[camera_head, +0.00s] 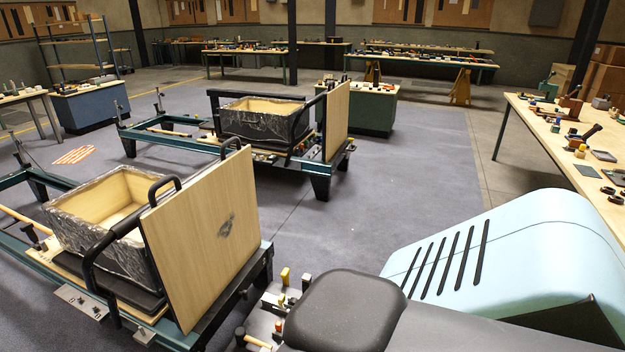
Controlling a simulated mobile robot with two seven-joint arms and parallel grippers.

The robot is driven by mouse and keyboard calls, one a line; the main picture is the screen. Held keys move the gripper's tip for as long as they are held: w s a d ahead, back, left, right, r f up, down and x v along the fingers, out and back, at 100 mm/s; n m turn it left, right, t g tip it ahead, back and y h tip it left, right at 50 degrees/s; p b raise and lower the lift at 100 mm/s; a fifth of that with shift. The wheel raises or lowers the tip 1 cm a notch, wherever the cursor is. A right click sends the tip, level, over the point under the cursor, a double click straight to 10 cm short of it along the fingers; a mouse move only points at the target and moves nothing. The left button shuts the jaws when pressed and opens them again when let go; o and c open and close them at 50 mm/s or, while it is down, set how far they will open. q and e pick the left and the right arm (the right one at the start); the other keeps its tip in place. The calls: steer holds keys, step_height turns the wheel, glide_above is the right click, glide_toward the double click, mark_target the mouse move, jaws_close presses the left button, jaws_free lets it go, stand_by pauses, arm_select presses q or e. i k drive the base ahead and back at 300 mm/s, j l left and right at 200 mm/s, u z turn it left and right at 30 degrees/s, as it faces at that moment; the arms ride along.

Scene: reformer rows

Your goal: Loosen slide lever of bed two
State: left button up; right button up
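Two reformer beds with dark teal rails show in the head view. The nearer bed (262,262) is at the left front, with a box wrapped in dark film, black handles and an upright wooden board. The farther bed (190,143) stands behind it with a similar box and board. I cannot tell which one is bed two. Small metal fittings (82,300) sit on the near side of the nearer bed; I cannot make out which part is a slide lever. Neither of my grippers is in view.
A pale workbench (545,118) with tools runs along the right. A blue-grey cabinet (90,108) stands at the left and a green one (372,112) behind the farther bed.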

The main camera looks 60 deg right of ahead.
mark_target(284, 275)
steer(key=z, duration=1.65)
steer(key=i+l+u, duration=0.1)
steer(key=u, duration=0.25)
steer(key=l+u, duration=0.1)
steer(key=u, duration=0.3)
steer(key=i+l+u, duration=0.15)
steer(key=u, duration=0.2)
steer(key=i+l+u, duration=0.1)
steer(key=l+u, duration=0.15)
steer(key=l, duration=0.15)
steer(key=l+u, duration=0.25)
steer(key=l, duration=0.2)
steer(key=l+u, duration=0.15)
steer(key=l, duration=0.3)
steer(key=i+l+u, duration=0.15)
steer(key=l, duration=0.35)
steer(key=l+u, duration=0.1)
steer(key=l, duration=1.75)
